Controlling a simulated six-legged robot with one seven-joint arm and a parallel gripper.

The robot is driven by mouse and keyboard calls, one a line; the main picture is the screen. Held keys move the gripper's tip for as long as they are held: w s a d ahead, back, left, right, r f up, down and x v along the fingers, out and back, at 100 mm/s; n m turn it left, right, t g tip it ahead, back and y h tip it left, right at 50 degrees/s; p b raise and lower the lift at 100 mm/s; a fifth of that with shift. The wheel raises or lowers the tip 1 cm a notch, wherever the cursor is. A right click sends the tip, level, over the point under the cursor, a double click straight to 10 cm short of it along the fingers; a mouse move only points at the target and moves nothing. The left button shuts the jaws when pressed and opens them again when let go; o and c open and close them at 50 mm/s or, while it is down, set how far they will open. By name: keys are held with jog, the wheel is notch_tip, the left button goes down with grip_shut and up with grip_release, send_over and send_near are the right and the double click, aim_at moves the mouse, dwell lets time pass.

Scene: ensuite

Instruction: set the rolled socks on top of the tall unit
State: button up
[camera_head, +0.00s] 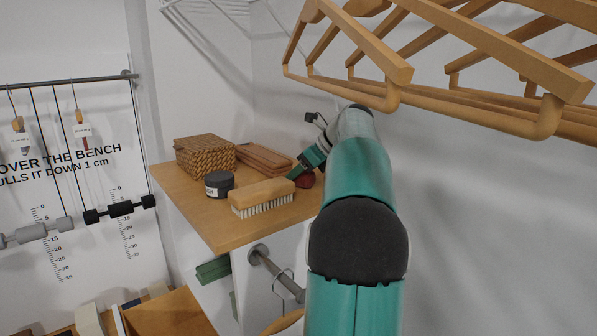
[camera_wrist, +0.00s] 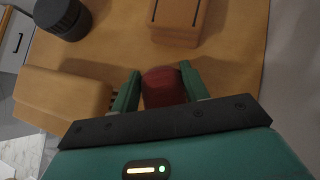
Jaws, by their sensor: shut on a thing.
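The rolled socks (camera_head: 306,181) are a dark red bundle at the right part of the tall unit's wooden top (camera_head: 222,232). In the wrist view the socks (camera_wrist: 163,88) sit between the two green fingers of my gripper (camera_wrist: 160,76), which is shut on them. The wooden top (camera_wrist: 112,48) lies right beneath or behind them. I cannot tell whether the socks touch the top or hang just above it. In the head view my gripper (camera_head: 302,172) partly hides them.
A wooden brush (camera_head: 262,194) lies close left of the socks. A dark jar (camera_head: 219,184), a woven box (camera_head: 204,157) and a brown slatted wooden item (camera_head: 262,158) stand farther back. Wooden hangers (camera_head: 430,95) hang above my arm. A bare strip runs along the front edge.

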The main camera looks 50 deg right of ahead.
jog(key=o, duration=1)
jog(key=shift+w, duration=0.1)
jog(key=shift+r, duration=0.1)
jog(key=v, duration=0.7)
jog(key=shift+s+r, duration=0.1)
jog(key=shift+s, duration=0.15)
